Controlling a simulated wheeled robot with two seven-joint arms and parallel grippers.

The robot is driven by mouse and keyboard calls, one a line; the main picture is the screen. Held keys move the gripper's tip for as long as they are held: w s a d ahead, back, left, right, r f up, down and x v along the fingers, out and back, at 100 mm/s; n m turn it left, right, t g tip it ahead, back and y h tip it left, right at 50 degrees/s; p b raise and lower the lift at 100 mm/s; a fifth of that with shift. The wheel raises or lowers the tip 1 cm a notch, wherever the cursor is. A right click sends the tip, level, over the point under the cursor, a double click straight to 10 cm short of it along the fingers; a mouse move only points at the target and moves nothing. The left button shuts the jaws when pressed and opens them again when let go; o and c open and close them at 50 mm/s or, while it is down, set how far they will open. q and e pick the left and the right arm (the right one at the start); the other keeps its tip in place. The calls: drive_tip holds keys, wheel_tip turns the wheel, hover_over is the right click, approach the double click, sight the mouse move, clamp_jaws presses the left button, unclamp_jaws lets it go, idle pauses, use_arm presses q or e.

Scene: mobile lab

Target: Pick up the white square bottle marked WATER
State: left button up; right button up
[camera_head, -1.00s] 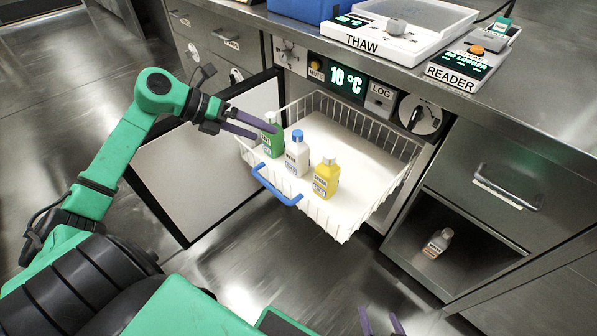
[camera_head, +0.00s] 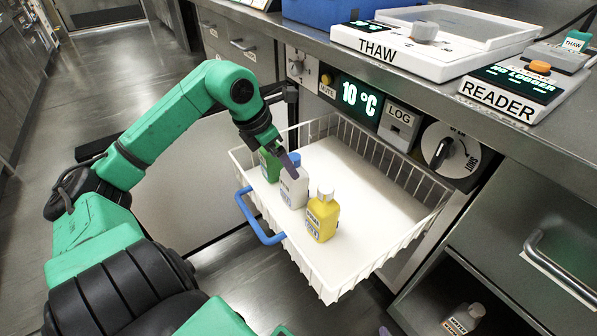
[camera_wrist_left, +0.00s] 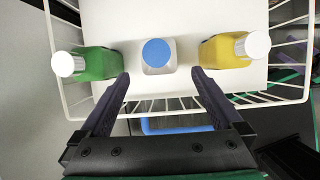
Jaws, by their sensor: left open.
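The white square bottle (camera_head: 293,192) with a blue cap stands upright in the pulled-out wire basket (camera_head: 385,205), between a green bottle (camera_head: 269,165) and a yellow bottle (camera_head: 322,215). Its label is too small to read surely. My left gripper (camera_head: 290,166) is open at the white bottle's top, partly hiding it. In the left wrist view, the open fingers (camera_wrist_left: 161,76) point toward the white bottle (camera_wrist_left: 157,69), which is centred between and just beyond the tips. The green and yellow bottles lie outside the fingers. Only a tip of my right gripper (camera_head: 384,331) shows at the bottom edge.
The basket has a blue handle (camera_head: 258,222) and wire walls; its white floor is clear behind the bottles. An open door stands left of it. The counter above holds the THAW unit (camera_head: 385,52) and READER (camera_head: 512,86). Another bottle (camera_head: 463,318) sits in a lower compartment.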

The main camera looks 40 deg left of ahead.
sight(294, 181)
use_arm(q)
drive_tip(key=b+x, duration=0.2)
drive_tip(key=x, duration=0.7)
drive_tip(key=shift+a+r, duration=0.1)
drive_tip(key=c, duration=1.4)
clamp_jaws()
use_arm(e)
wheel_tip(294, 181, down, 3)
drive_tip(key=shift+f+t, duration=0.1)
drive_tip(key=shift+t, duration=0.2)
use_arm(q)
drive_tip(key=shift+w+r, duration=0.1)
drive_tip(key=shift+r, duration=0.05)
